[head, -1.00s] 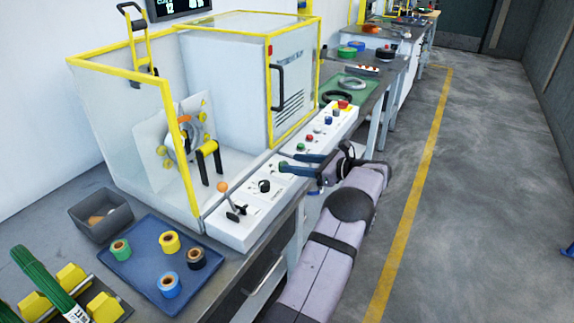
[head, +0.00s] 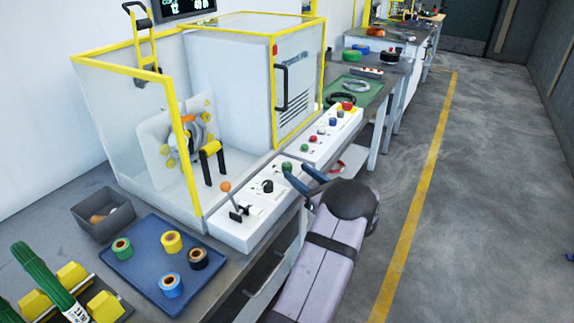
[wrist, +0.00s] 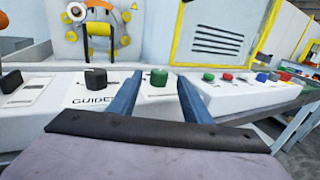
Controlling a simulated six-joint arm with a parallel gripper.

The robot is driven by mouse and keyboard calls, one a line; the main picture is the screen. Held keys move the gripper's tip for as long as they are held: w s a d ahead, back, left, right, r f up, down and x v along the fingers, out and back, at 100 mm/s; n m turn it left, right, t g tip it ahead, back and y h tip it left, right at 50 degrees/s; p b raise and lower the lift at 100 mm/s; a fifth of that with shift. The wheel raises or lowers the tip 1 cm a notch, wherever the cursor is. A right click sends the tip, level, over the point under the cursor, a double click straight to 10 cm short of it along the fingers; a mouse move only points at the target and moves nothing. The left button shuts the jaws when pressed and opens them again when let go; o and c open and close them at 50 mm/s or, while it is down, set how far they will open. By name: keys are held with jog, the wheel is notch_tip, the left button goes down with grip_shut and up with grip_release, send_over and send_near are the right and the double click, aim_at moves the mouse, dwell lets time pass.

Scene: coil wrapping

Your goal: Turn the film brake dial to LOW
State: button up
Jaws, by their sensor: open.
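A green knob (head: 287,166) stands on the white control box (head: 235,228); in the wrist view this green knob (wrist: 158,77) shows between my two blue fingers. It may be the film brake dial, but I cannot read its label or setting. A black knob (head: 267,186) is beside it; in the wrist view this black knob (wrist: 95,78) has a label beginning "GUIDE" below it. My gripper (head: 296,171) is open, its fingertips close to the green knob. I cannot tell whether they touch it.
An orange-topped lever (head: 226,188) stands on the box's near end. A second white panel (head: 322,142) with several coloured buttons lies to the right. The clear-walled machine enclosure (head: 110,130) rises behind. A blue tray (head: 140,262) holds several tape rolls.

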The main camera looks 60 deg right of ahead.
aim_at(287, 164)
jog(key=shift+p+x, duration=0.5)
jog(key=shift+x, duration=2.9)
jog(key=c, duration=1)
jog(key=shift+c, duration=0.2)
jog(key=shift+f+n+y+b, duration=0.15)
jog(key=shift+n+y+b, duration=0.15)
jog(key=shift+y+b, duration=0.25)
jog(key=shift+n+t+y+b, duration=0.5)
jog(key=shift+n+y+b, duration=0.15)
jog(key=shift+b, duration=0.2)
jog(key=shift+n+t+y+b, duration=0.3)
jog(key=shift+n+y+b, duration=0.45)
jog(key=shift+y+b, duration=0.4)
jog(key=shift+r+n+y+b, duration=0.25)
jog(key=shift+n+y+b, duration=0.35)
jog(key=shift+y+b, duration=0.35)
